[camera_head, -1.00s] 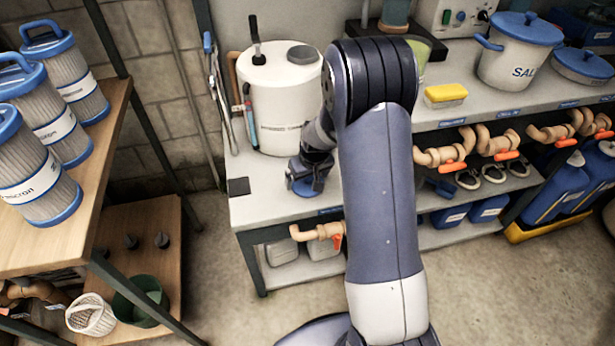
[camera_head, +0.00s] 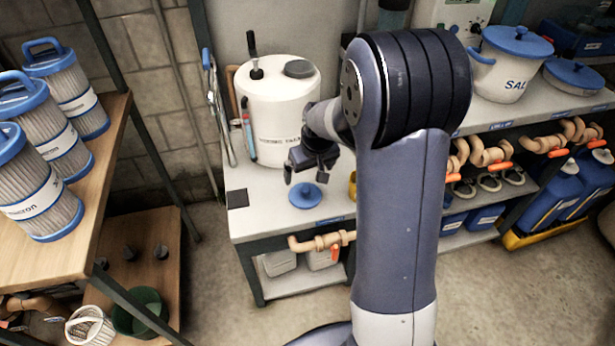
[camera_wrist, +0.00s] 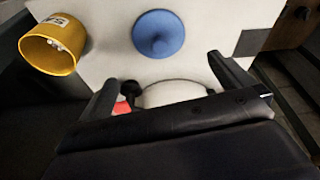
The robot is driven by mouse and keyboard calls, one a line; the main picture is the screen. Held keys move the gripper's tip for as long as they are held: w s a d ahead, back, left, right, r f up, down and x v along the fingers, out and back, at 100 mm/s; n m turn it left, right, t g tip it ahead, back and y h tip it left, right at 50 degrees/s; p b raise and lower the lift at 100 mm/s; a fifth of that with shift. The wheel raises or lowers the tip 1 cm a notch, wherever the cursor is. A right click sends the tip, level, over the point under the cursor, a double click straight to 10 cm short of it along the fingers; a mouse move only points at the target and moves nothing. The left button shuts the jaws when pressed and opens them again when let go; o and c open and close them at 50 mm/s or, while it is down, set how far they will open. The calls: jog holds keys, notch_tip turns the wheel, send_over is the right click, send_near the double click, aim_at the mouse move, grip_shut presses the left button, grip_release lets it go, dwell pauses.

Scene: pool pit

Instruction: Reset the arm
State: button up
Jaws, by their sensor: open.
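My gripper (camera_head: 308,172) is open and empty above the bench, in front of the white tank (camera_head: 280,125). Its two fingers (camera_wrist: 160,72) are spread apart in the wrist view. A round blue lid with a knob (camera_head: 306,195) lies flat on the bench below the gripper, apart from it. The lid also shows beyond the fingers in the wrist view (camera_wrist: 158,36).
Behind the bench top (camera_head: 262,213), tools (camera_head: 218,105) hang on the wall at left. A white salt pot (camera_head: 512,70) stands at right. Filter cartridges (camera_head: 35,185) fill the left wooden shelf. Pipes and valves (camera_head: 322,242) sit below the bench edge. A dark square (camera_head: 237,198) lies at the bench's left corner.

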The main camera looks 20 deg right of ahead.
aim_at(305, 188)
jog(key=shift+s+r, duration=0.2)
jog(key=shift+r, duration=0.45)
jog(key=b+x, duration=0.1)
jog(key=x, duration=1.1)
jog(key=shift+f+b, duration=0.2)
jog(key=shift+b, duration=0.2)
jog(key=shift+r+p, duration=0.4)
jog(key=shift+r, duration=1.65)
jog(key=shift+s+f, duration=0.1)
